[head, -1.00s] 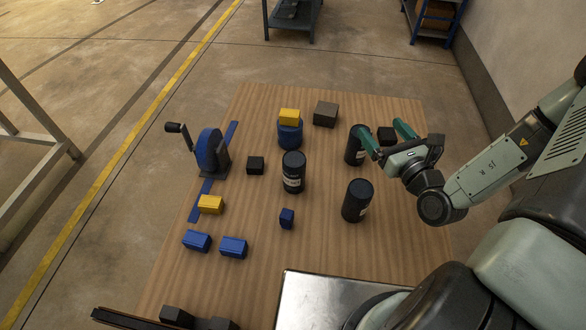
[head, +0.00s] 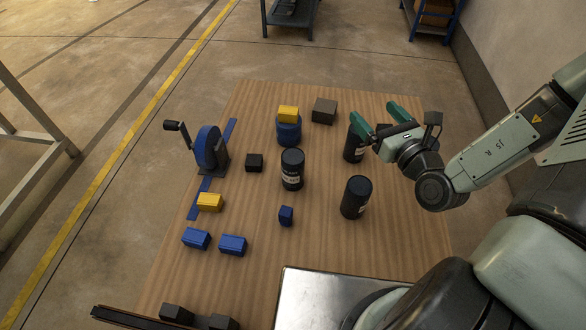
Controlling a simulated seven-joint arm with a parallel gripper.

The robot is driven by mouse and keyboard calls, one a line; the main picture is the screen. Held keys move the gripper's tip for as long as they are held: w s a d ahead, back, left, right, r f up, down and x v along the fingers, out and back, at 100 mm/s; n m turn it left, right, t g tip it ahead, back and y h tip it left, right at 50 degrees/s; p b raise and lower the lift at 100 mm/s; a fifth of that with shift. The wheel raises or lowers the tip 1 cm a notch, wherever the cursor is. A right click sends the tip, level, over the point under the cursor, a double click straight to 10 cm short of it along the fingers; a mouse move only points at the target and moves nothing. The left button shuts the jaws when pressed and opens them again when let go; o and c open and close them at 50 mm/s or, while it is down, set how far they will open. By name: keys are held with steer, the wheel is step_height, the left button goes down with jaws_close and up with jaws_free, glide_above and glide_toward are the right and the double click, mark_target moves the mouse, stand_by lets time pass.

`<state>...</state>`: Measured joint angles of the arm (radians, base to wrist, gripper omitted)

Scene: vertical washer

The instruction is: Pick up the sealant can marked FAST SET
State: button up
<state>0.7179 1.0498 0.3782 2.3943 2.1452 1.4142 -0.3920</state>
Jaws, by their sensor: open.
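Three dark cans with pale labels stand upright on the wooden table. One can (head: 292,170) is near the middle, one can (head: 356,197) is to its lower right, and one can (head: 353,146) is at the back right. The label print is too small to read, so I cannot tell which is marked FAST SET. My gripper (head: 372,115) is open and empty at the back right. One finger overlaps the top of the back right can in the picture; I cannot tell whether they touch.
A blue hand-cranked wheel (head: 209,147) stands at the left. A yellow block (head: 288,114) sits on a blue cylinder (head: 289,132). Dark blocks, blue blocks and another yellow block (head: 209,202) lie about. A metal plate (head: 310,297) is at the front. Bare wood separates the cans.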

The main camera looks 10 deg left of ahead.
steer(key=s+a+f+n+g+y, duration=0.1)
steer(key=s+a, duration=0.2)
steer(key=a, duration=0.6)
steer(key=n+g+y, duration=0.1)
steer(key=n+y, duration=0.1)
glide_above(300, 170)
step_height(300, 170, down, 5)
steer(key=shift+r, duration=0.1)
steer(key=shift+f, duration=0.8)
step_height(300, 170, down, 6)
steer(key=shift+r, duration=0.1)
steer(key=shift+x, duration=1.15)
steer(key=shift+w+a, duration=0.25)
steer(key=shift+w, duration=0.05)
steer(key=c, duration=1.4)
